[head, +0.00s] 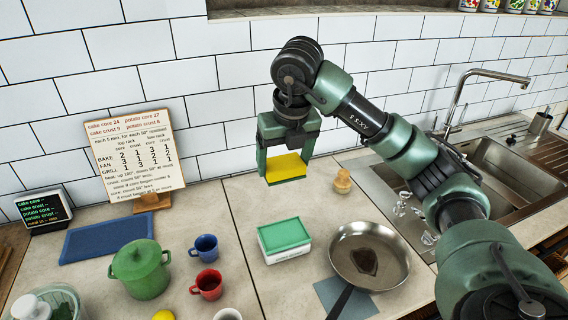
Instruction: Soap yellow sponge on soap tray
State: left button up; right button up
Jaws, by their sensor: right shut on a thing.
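A yellow sponge (287,167) is held in my right gripper (286,172), in the air above the counter. The gripper is shut on it, with a finger on each side. The likely soap tray (285,234), a white box-like tray with a green top, sits on the counter below and in front of the gripper, apart from the sponge. My left gripper is not in view.
A frying pan (345,250) with a dark patch in it stands right of the tray. Blue (205,248) and red (208,284) mugs and a green pot (140,270) stand left.

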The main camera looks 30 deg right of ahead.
jog(key=o, duration=0.4)
jog(key=shift+c, duration=1.3)
notch_tip(320, 180, down, 13)
jog(key=b, duration=0.3)
send_over(283, 233)
jog(key=shift+s+f, duration=0.15)
jog(key=shift+f, duration=1.4)
jog(key=shift+s+f, duration=0.15)
jog(key=shift+f, duration=1.4)
jog(key=shift+s+a+f+b, duration=0.1)
jog(key=shift+f+b, duration=0.9)
jog(key=shift+f, duration=0.15)
jog(key=shift+r, duration=0.1)
jog(key=shift+r+p, duration=2.1)
jog(key=shift+r, duration=1.4)
